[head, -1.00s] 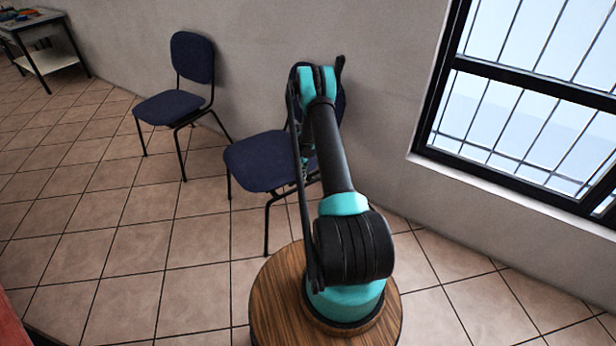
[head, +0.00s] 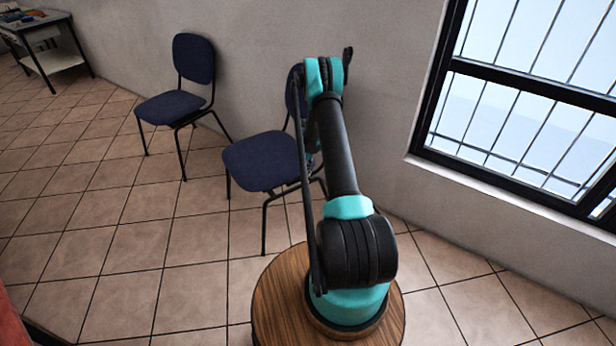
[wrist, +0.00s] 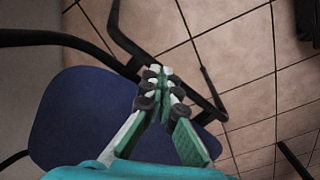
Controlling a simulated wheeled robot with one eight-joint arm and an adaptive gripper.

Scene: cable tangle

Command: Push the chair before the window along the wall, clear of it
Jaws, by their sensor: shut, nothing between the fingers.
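The near blue chair (head: 262,160) stands by the wall, left of the window (head: 530,110) in the head view. My arm hides part of its backrest and right side. In the wrist view its dark blue seat (wrist: 75,115) and black frame fill the left side. My gripper (wrist: 160,73) is shut and empty, over the right edge of the seat in that picture, close to the black frame. I cannot tell whether it touches the chair. In the head view my gripper is mostly hidden behind my arm.
A second blue chair (head: 172,105) stands farther left along the wall, with a narrow gap between the two. A small table (head: 45,45) is at the far left. The tiled floor (head: 120,240) in front of the chairs is clear.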

